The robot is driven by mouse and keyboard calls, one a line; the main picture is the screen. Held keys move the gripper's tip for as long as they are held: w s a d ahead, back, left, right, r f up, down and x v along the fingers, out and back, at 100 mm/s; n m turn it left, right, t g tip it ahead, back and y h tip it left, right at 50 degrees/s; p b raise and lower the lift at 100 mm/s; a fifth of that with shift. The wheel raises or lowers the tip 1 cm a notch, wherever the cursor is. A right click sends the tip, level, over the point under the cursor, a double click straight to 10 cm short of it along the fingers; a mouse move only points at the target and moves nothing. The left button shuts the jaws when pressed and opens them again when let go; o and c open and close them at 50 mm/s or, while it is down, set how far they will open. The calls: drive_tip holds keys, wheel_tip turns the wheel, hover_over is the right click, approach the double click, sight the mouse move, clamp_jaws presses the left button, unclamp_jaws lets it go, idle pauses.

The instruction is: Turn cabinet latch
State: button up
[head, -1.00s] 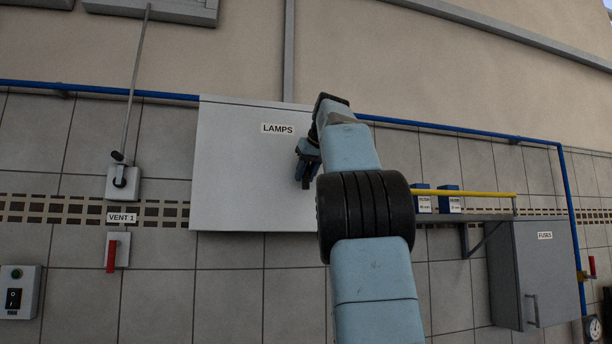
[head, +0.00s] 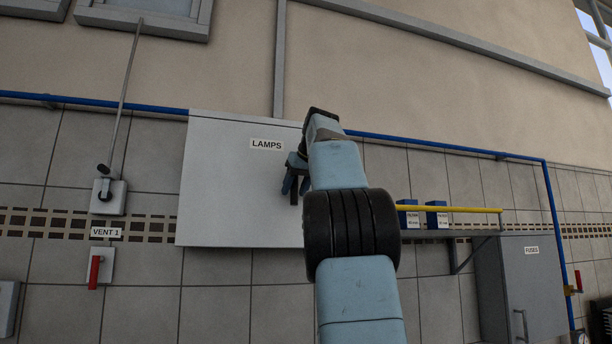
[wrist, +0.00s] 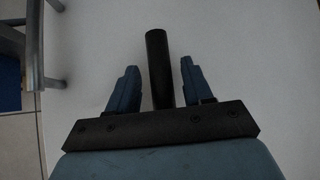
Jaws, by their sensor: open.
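The cabinet (head: 230,190) is a pale grey, flat-fronted box on the tiled wall, labelled LAMPS (head: 267,144). My gripper (head: 295,188) is at the right part of its front, with blue fingers. In the wrist view a black bar (wrist: 158,60), which looks like the latch handle, stands between the two fingers. The fingers are open, with a visible gap on each side of the bar. The pale cabinet face (wrist: 235,60) fills most of the wrist view. The bar's base is hidden behind my gripper, and my arm covers the cabinet's right edge in the head view.
Left of the cabinet are a lever box (head: 108,197) and a red handle (head: 95,272) by the VENT 1 label (head: 106,233). At right, a shelf (head: 450,233) holds blue boxes (head: 436,215) beside a grey FUSES cabinet (head: 520,290). A blue pipe (head: 450,148) crosses the wall.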

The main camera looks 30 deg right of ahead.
drive_tip(key=d+v, duration=0.1)
drive_tip(key=v, duration=1)
drive_tip(key=shift+a, duration=0.45)
drive_tip(key=shift+s, duration=0.1)
drive_tip(key=shift+a, duration=0.1)
drive_tip(key=s+a+f+g+y, duration=0.1)
drive_tip(key=s+a+f, duration=0.3)
drive_tip(key=f, duration=0.5)
drive_tip(key=s+a+f+g, duration=0.1)
drive_tip(key=s+a+f, duration=0.1)
drive_tip(key=a+f, duration=0.55)
drive_tip(key=s+a+f+y, duration=0.1)
drive_tip(key=s+a+f, duration=0.3)
drive_tip(key=f, duration=0.7)
drive_tip(key=s+a+f, duration=0.2)
drive_tip(key=s+f, duration=0.2)
drive_tip(key=f, duration=0.4)
drive_tip(key=s+a+f+g, duration=0.1)
drive_tip(key=s+a+f, duration=0.1)
drive_tip(key=s+f, duration=0.3)
drive_tip(key=s+a+f+n+h, duration=0.1)
drive_tip(key=s+a+f, duration=0.2)
drive_tip(key=f, duration=1)
drive_tip(key=shift+s+f+g, duration=0.2)
drive_tip(key=shift+s+g, duration=0.2)
drive_tip(key=shift+s, duration=0.4)
